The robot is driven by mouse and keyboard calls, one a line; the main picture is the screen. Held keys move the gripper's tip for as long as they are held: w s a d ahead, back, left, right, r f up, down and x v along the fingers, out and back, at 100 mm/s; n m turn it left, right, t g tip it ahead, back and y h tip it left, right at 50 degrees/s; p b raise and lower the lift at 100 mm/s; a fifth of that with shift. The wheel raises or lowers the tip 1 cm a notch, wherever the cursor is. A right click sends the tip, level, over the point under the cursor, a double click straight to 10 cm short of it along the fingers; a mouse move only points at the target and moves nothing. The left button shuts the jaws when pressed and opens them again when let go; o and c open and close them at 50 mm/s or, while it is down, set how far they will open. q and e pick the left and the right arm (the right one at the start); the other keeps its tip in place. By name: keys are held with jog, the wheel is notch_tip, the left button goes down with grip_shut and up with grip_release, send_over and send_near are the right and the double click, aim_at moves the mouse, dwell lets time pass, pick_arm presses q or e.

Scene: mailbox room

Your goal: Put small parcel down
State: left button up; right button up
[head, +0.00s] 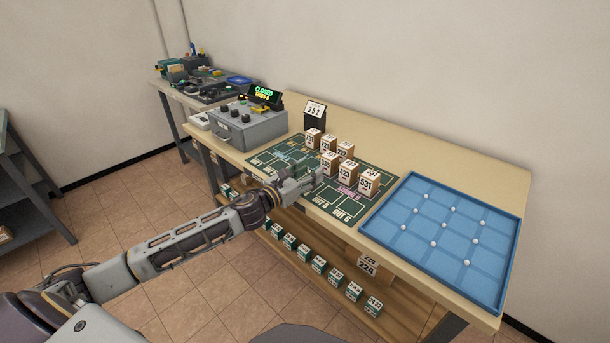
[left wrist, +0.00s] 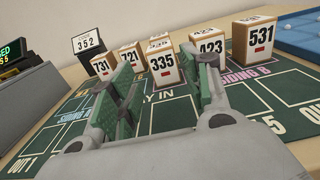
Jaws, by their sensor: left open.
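My left gripper (head: 308,180) is low over the mat, open, with nothing clasped. In the left wrist view, parcel 335 (left wrist: 163,66) shows in the gap between the two fingers (left wrist: 165,92), at or just past their tips; I cannot tell if they touch it. Parcel 731 (left wrist: 101,67) and parcel 721 (left wrist: 131,58) are to its left. Parcel 423 (left wrist: 210,46), partly hidden by a finger, and parcel 531 (left wrist: 258,37) are to its right. My right gripper is not in view.
A blue tray with white balls (head: 510,235) lies right of the mat. A grey box with knobs (head: 250,128) and a lit CLOSED display (head: 264,92) stand left. A 352 sign (head: 315,109) stands behind. Small numbered boxes (head: 319,264) line the lower shelf.

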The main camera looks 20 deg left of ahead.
pick_arm(q)
jog(key=shift+s+a, duration=0.15)
jog(key=shift+s, duration=0.3)
jog(key=shift+s+a, duration=0.1)
jog(key=shift+s, duration=0.25)
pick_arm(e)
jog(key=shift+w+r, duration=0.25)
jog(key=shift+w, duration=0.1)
